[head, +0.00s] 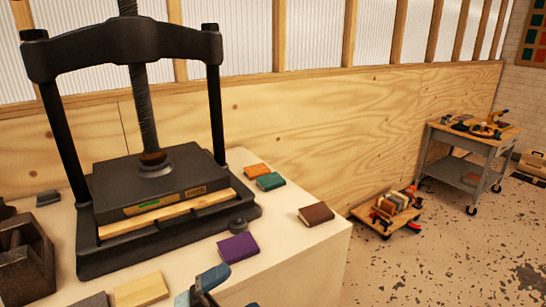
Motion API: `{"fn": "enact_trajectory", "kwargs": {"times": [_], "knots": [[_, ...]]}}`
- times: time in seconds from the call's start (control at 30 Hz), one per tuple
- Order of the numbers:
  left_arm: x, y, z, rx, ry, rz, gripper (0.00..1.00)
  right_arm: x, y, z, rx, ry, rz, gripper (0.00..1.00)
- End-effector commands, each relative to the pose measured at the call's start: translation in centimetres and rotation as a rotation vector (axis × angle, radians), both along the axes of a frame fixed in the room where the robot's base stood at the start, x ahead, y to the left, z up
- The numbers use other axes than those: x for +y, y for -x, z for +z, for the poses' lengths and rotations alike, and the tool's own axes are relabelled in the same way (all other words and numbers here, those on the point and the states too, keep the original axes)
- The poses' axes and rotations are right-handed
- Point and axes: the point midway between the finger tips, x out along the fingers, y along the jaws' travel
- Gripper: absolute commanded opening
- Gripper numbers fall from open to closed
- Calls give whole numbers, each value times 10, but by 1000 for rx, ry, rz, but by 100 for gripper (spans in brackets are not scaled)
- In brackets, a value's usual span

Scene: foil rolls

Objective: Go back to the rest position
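Neither of my grippers can be made out in the head view, so their state and what they might hold are hidden. A black screw press (150,165) stands on the pale worktable (290,245), with a light wooden board (165,215) showing between its plates. A blue and dark item (212,278) is cut off by the bottom edge of the view, and I cannot tell what it is.
Purple (238,248), brown (316,214), orange (256,171) and teal (270,181) books lie near the press. A dark metal holder (24,255) stands at left. A wheeled cart (468,165) and a low dolly (388,218) stand on the floor beyond.

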Motion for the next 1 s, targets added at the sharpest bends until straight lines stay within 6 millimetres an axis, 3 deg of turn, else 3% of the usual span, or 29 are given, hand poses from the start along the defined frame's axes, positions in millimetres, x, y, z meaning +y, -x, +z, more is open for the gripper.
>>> {"fn": "enact_trajectory", "kwargs": {"times": [0.13, 0.27, 0.4, 0.5, 0.7, 0.73, 0.8, 1.0], "knots": [[30, -6, -53, 407, 196, 224, 100, 0, 0, 0, 0, 0, 0, 85], [61, 6, -117, 770, 326, 407, 100, 0, 0, 0, 0, 0, 0, 85], [87, 37, -183, 1102, 416, 559, 100, 0, 0, 0, 0, 0, 0, 85], [100, 65, -221, 1297, 459, 641, 100, 0, 0, 0, 0, 0, 0, 85], [117, 126, -278, 1617, 520, 761, 100, 0, 0, 0, 0, 0, 0, 85], [118, 136, -285, 1663, 527, 776, 100, 0, 0, 0, 0, 0, 0, 85], [119, 131, -258, 1644, 521, 772, 100, 0, 0, 24, 2, 3, 0, 85], [121, 132, -223, 1633, 512, 777, 100, -2, 2, 62, -5, 12, 1, 85]]}}
